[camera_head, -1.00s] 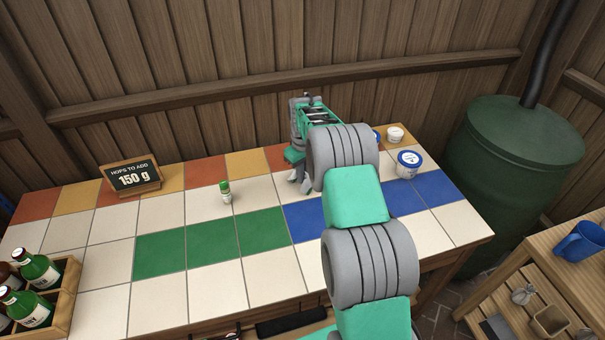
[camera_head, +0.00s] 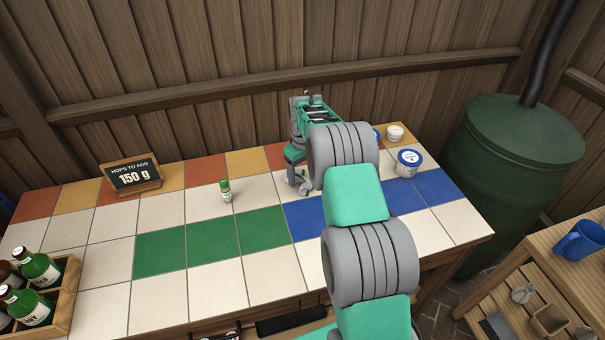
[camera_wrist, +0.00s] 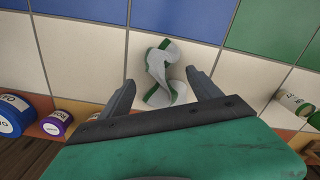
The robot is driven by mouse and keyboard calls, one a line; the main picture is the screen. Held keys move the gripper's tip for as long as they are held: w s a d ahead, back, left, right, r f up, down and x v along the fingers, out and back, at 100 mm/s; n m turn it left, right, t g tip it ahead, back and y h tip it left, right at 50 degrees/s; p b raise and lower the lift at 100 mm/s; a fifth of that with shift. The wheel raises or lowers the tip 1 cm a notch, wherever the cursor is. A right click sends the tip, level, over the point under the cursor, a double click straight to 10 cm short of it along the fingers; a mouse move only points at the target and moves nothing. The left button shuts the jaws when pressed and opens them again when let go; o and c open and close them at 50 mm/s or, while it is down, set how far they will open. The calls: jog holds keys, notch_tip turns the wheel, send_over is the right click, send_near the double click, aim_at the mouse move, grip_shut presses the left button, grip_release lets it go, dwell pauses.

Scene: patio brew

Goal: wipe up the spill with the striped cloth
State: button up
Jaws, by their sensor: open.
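The striped cloth (camera_wrist: 161,72), white with green bands, lies crumpled on the pale tiles in the wrist view. My gripper (camera_wrist: 160,80) is open, with one finger on each side of the cloth and the cloth in the gap. I cannot tell whether the fingers touch it. In the head view, my gripper (camera_head: 297,178) is low over the back middle of the tiled counter (camera_head: 160,295), and a small whitish part of the cloth (camera_head: 304,188) shows beneath it. No spill can be made out; my arm hides part of the counter.
A small green-capped bottle (camera_head: 226,191) stands left of my gripper. A blue-lidded tub (camera_head: 408,163) and smaller tubs stand to the right. A sign (camera_head: 134,177) is at the back left, and a bottle crate (camera_head: 62,315) at the front left. The front middle tiles are clear.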

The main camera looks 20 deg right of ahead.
jog(key=shift+f+b, duration=0.8)
jog(key=shift+f, duration=0.4)
jog(key=shift+c, duration=0.5)
jog(key=shift+f, duration=0.15)
grip_shut()
jog(key=shift+r, duration=0.2)
jog(key=shift+r+p, duration=0.5)
jog(key=shift+p, duration=0.7)
jog(key=shift+r, duration=0.1)
